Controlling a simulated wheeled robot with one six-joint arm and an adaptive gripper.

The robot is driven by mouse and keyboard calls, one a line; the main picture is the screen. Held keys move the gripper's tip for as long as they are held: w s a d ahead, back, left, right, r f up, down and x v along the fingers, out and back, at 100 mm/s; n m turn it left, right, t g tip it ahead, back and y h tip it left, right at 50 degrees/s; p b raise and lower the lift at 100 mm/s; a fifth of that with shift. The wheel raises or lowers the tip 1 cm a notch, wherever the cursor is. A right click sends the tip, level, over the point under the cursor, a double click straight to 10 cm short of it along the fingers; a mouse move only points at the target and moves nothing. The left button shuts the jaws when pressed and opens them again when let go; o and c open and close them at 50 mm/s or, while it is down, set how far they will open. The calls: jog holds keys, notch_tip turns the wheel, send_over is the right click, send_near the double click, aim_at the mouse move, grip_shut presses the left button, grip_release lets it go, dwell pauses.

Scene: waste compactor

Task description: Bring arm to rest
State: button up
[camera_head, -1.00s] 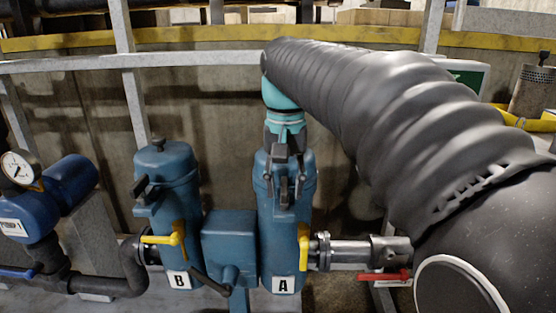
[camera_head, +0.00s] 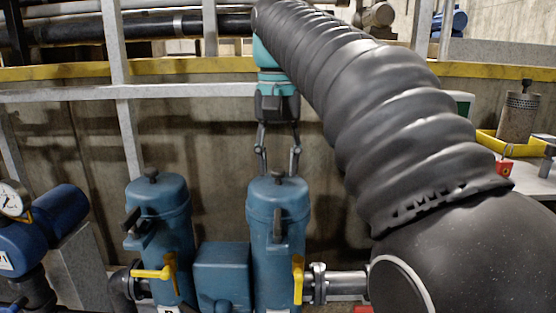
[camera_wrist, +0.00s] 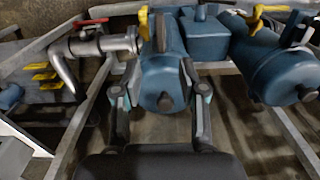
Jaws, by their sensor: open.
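My gripper (camera_head: 279,164) hangs from the end of my sleeved arm in the head view, fingers pointing down and spread apart. It is open and empty. The fingertips are just above or behind the lid of the right blue canister (camera_head: 278,225); the head view does not settle the depth. In the wrist view my gripper (camera_wrist: 158,75) has its fingers spread, with the same canister (camera_wrist: 165,75) seen between and beyond them. I cannot tell whether they touch it.
A second blue canister (camera_head: 160,215) stands to the left, with a blue box (camera_head: 222,275) between them. Yellow handles and a metal pipe (camera_head: 345,284) are low down. A grey rail (camera_head: 180,93) and yellow beam (camera_head: 180,67) run behind. A pressure gauge (camera_head: 12,198) is far left.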

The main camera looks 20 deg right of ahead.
jog(key=s+f+n+t, duration=0.2)
jog(key=s+f, duration=0.5)
jog(key=f, duration=0.5)
jog(key=s+f+n+t, duration=0.2)
jog(key=s+f, duration=0.6)
jog(key=f, duration=0.4)
jog(key=shift+s+a+f+t, duration=0.2)
jog(key=shift+f+t, duration=0.15)
jog(key=shift+t, duration=0.45)
